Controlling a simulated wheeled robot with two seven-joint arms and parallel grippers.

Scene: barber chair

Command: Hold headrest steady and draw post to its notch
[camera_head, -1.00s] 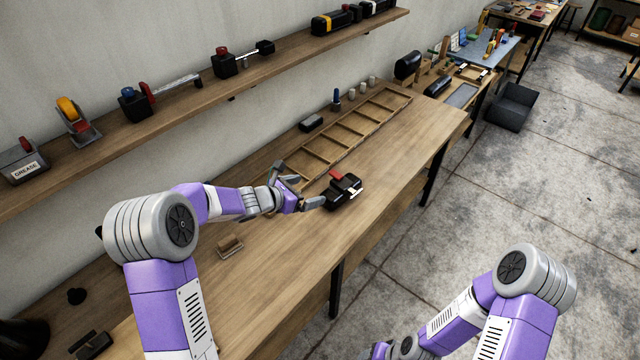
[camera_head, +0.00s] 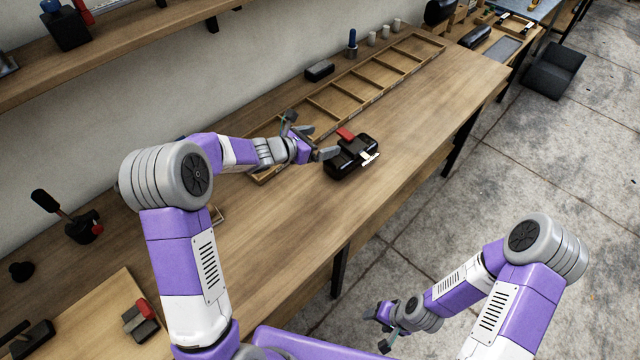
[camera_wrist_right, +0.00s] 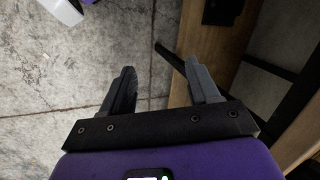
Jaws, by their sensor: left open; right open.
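A black headrest (camera_head: 342,167) with a red part on top lies on the wooden bench in the head view. A pale metal T-shaped piece, apparently the post (camera_head: 369,159), sticks out of its right side. My left gripper (camera_head: 311,136) is open just left of the headrest, its lower finger close to the headrest's left end. I cannot tell whether they touch. My right gripper (camera_head: 377,326) is open and empty, low over the floor in front of the bench. Its two spread fingers also show in the right wrist view (camera_wrist_right: 160,78).
The wooden bench (camera_head: 430,115) is clear to the right of the headrest. A divided wooden tray (camera_head: 345,103) lies behind it, with a small black block (camera_head: 319,70) near the wall. A shelf (camera_head: 120,45) overhangs at upper left. Concrete floor lies in front.

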